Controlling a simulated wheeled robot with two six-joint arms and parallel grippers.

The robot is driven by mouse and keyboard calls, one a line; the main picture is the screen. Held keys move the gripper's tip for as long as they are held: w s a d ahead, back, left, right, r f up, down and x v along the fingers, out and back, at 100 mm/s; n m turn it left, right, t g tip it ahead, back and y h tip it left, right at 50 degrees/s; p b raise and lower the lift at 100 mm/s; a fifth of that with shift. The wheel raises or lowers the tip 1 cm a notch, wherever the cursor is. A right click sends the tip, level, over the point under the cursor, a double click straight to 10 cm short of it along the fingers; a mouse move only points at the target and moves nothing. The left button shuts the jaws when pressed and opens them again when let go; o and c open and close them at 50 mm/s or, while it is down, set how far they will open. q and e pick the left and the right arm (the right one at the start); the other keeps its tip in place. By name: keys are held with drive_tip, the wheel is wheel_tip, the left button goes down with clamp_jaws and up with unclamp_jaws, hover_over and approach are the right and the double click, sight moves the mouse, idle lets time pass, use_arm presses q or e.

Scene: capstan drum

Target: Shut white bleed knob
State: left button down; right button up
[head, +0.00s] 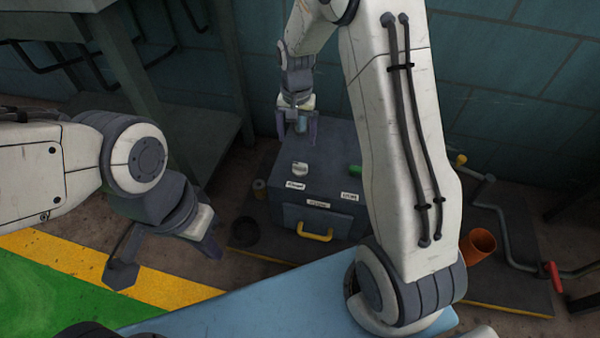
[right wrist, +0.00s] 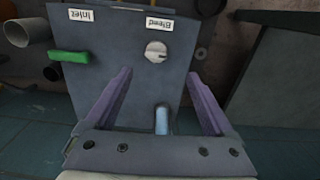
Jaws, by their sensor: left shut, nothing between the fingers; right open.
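The white bleed knob (head: 299,169) is a small round dial on the top of a dark grey box (head: 325,150). In the right wrist view, the knob (right wrist: 156,51) sits beside the "Bleed" label, beyond my fingertips and roughly in line with the gap between them. My right gripper (head: 297,128) is open over the back part of the box, apart from the knob. It also shows in the right wrist view (right wrist: 160,75), its purple fingers spread. My left gripper (head: 210,247) is shut and empty, left of the box and well away from it.
A green handle (head: 355,170) by the "Inlet" label and a short blue post (right wrist: 161,120) are on the box top. A yellow handle (head: 315,234) is on its front. An orange cup (head: 478,243) and a red-gripped crank (head: 552,276) lie to the right.

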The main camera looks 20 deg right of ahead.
sight(300, 164)
drive_tip(key=f+b, duration=0.2)
drive_tip(key=f, duration=0.2)
drive_tip(key=f+b, duration=0.2)
drive_tip(key=f, duration=0.2)
drive_tip(key=d+f+b, duration=0.1)
drive_tip(key=f+b, duration=0.1)
drive_tip(key=f, duration=0.1)
drive_tip(key=shift+w+f, duration=0.2)
drive_tip(key=shift+f, duration=0.2)
use_arm(q)
wheel_tip(300, 164, down, 7)
drive_tip(key=shift+r, duration=0.1)
